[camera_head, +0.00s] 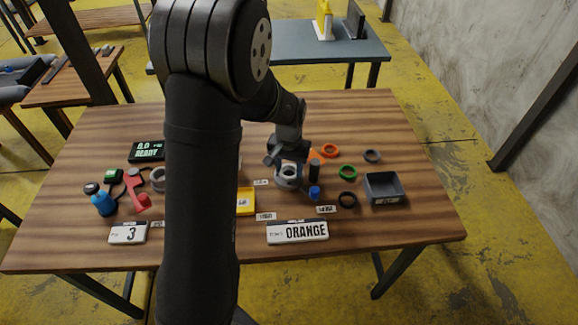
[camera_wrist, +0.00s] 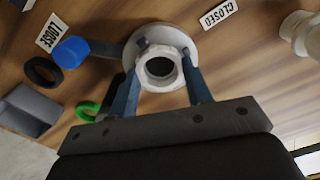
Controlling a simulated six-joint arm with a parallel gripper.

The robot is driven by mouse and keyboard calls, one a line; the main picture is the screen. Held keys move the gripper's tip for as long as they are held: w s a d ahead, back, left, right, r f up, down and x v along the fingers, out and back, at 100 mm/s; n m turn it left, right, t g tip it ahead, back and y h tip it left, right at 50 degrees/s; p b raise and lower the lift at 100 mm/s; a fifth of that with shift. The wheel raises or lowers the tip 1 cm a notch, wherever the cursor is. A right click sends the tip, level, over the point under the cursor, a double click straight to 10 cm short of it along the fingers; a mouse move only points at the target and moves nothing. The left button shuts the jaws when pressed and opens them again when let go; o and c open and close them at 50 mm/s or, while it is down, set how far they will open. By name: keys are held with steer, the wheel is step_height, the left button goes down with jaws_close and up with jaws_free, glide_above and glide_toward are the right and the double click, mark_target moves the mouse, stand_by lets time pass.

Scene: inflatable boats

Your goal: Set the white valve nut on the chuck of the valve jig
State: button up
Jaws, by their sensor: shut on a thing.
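The white valve nut (camera_wrist: 160,70) is a pale ring with an open bore, seen nearly end-on in the wrist view. My gripper (camera_wrist: 164,84) is shut on it, with one blue finger on each side. A round pale part (camera_wrist: 133,48), which looks like the chuck of the valve jig, lies directly behind the nut. I cannot tell whether the nut touches it or is seated. In the head view my gripper (camera_head: 288,160) is over the pale round jig (camera_head: 289,181); the nut there is hard to separate from the jig.
A blue-ended part (camera_wrist: 72,52) is close to the chuck, beside the LOOSE label (camera_wrist: 51,33). A CLOSED label (camera_wrist: 218,14) is opposite. Orange (camera_head: 330,150), green (camera_head: 347,172) and black rings (camera_head: 347,199) and a grey tray (camera_head: 383,201) are to the right.

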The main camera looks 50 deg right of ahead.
steer(key=shift+f, duration=0.15)
steer(key=o, duration=1)
steer(key=shift+a, duration=0.1)
steer(key=shift+o, duration=0.8)
steer(key=shift+a+f, duration=0.15)
steer(key=shift+o, duration=0.6)
steer(key=shift+r, duration=0.25)
steer(key=shift+o, duration=0.6)
steer(key=shift+d+r, duration=0.2)
steer(key=shift+r, duration=3.8)
steer(key=shift+f, duration=0.1)
